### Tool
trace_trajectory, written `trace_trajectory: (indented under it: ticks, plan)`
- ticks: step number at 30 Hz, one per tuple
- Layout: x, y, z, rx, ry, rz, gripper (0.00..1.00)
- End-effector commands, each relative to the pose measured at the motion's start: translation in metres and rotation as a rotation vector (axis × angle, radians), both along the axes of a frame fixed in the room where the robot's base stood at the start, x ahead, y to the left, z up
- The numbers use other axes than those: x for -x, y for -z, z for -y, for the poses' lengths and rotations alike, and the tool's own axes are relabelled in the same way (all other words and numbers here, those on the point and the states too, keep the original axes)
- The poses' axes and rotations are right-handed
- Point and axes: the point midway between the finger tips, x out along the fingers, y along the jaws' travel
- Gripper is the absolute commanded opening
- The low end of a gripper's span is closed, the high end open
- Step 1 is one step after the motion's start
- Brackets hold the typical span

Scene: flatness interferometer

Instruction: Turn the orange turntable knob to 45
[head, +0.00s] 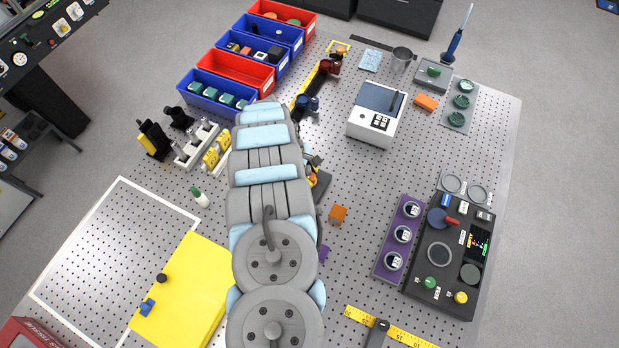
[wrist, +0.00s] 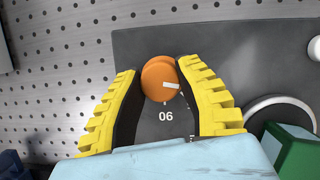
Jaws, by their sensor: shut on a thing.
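The orange turntable knob (wrist: 157,77) shows in the wrist view on a dark grey plate (wrist: 225,50). A white pointer mark on the knob points right and slightly down. Below it is a label that appears as "06", probably an upside-down 90, with a short tick between it and the knob. My gripper (wrist: 159,80) has its yellow ribbed fingers on either side of the knob and is shut on it. In the head view my arm covers the middle of the board and hides the knob.
A white ring (wrist: 280,108) and a green block (wrist: 293,150) lie close to the right finger in the wrist view. In the head view, a purple strip (head: 380,262), a dark control panel (head: 420,270) and a white instrument (head: 372,125) stand to the right on the perforated table.

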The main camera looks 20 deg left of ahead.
Motion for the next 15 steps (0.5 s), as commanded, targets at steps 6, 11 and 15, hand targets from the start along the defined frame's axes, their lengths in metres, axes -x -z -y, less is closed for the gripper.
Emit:
trace_trajectory:
  ticks: [6,11,15]
  plan:
    - [-0.0020,0.0065,0.0001,-0.004,0.186,0.004,0.00]
    - [-0.0009,0.0064,0.0005,-0.003,0.315,0.003,0.00]
    - [-0.0014,0.0054,0.0003,-0.004,0.410,0.004,0.00]
